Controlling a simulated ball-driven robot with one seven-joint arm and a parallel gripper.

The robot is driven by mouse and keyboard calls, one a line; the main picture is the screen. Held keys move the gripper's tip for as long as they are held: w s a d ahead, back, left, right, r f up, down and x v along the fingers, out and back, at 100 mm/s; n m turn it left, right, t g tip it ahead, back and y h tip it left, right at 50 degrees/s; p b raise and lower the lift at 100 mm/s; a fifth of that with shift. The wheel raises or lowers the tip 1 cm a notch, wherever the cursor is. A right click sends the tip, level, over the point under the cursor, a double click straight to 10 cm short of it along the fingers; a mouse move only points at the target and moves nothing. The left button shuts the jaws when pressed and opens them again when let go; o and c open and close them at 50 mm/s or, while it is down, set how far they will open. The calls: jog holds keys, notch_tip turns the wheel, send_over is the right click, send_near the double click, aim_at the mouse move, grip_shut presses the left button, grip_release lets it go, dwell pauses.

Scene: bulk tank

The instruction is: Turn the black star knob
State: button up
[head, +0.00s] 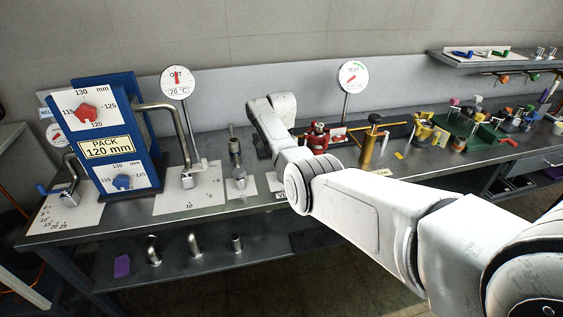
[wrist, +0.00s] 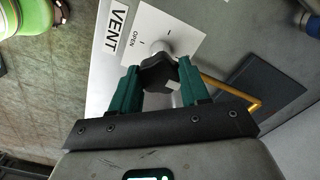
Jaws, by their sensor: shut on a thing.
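The black star knob (wrist: 158,73) shows in the wrist view, on a pale stem in front of a white plate (wrist: 186,32) marked OPEN. A VENT label (wrist: 118,29) is beside the plate. My gripper (wrist: 160,82) has its green fingers on either side of the knob and is shut on it. The fingers cover parts of the knob's sides. In the head view my white arm reaches over the bench and hides the knob and my fingertips.
A blue PACK 120 mm stand (head: 107,148) with bent pipes is at the left of the bench (head: 235,203). A red device (head: 317,138) and a brass cylinder (head: 368,145) stand right of my wrist. In the wrist view a yellow rod (wrist: 230,91) lies close to the right finger.

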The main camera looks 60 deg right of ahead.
jog(key=shift+d+r, duration=0.1)
jog(key=shift+r, duration=0.05)
jog(key=o, duration=1.1)
jog(key=shift+c, duration=0.2)
notch_tip(320, 180, up, 11)
jog(key=b, duration=0.1)
jog(key=shift+f, duration=0.2)
